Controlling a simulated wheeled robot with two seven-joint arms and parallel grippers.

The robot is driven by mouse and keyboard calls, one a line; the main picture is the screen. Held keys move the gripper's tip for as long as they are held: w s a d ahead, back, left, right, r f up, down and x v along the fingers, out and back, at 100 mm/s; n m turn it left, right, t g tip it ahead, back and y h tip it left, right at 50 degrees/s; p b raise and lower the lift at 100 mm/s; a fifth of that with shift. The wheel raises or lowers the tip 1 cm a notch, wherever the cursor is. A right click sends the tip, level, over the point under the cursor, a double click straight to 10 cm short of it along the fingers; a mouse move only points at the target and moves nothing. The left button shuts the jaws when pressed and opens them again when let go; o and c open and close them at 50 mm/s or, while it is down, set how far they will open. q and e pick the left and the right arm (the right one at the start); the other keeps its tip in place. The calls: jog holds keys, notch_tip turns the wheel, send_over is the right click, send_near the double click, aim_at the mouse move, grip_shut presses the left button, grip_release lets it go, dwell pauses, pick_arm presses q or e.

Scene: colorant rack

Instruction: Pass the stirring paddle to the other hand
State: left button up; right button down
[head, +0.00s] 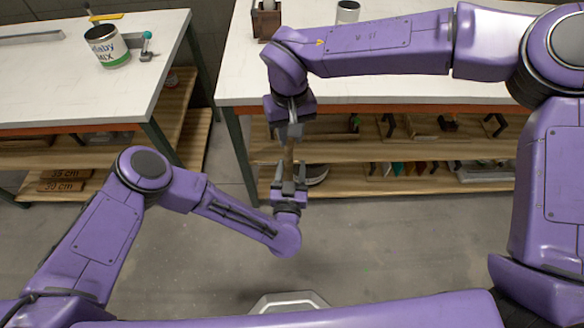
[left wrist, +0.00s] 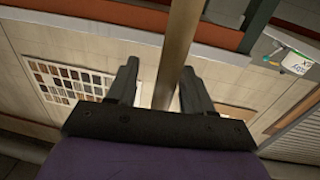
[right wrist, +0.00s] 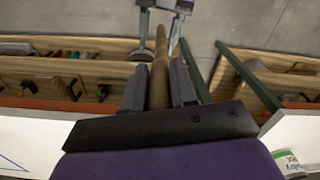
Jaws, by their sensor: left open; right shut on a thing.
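The stirring paddle is a brown wooden stick (head: 288,156), held roughly upright between my two grippers. My right gripper (head: 289,132) points down and is shut on its upper part; the shaft (right wrist: 160,48) runs out from between its fingers in the right wrist view. My left gripper (head: 289,184) is below, pointing up, open, with the paddle's lower part between or just in front of its fingers. In the left wrist view the shaft (left wrist: 178,48) passes between the two spread fingers (left wrist: 160,80). Whether a finger touches it I cannot tell.
A white-topped workbench (head: 400,82) with a lower shelf of tools stands behind my right arm. Another bench (head: 60,90) at left carries a labelled can (head: 108,47). The grey floor (head: 370,240) around the grippers is clear.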

pick_arm(q)
jog(key=shift+w, duration=0.2)
jog(key=shift+d, duration=0.1)
grip_shut()
pick_arm(e)
jog(key=c, duration=0.8)
grip_release()
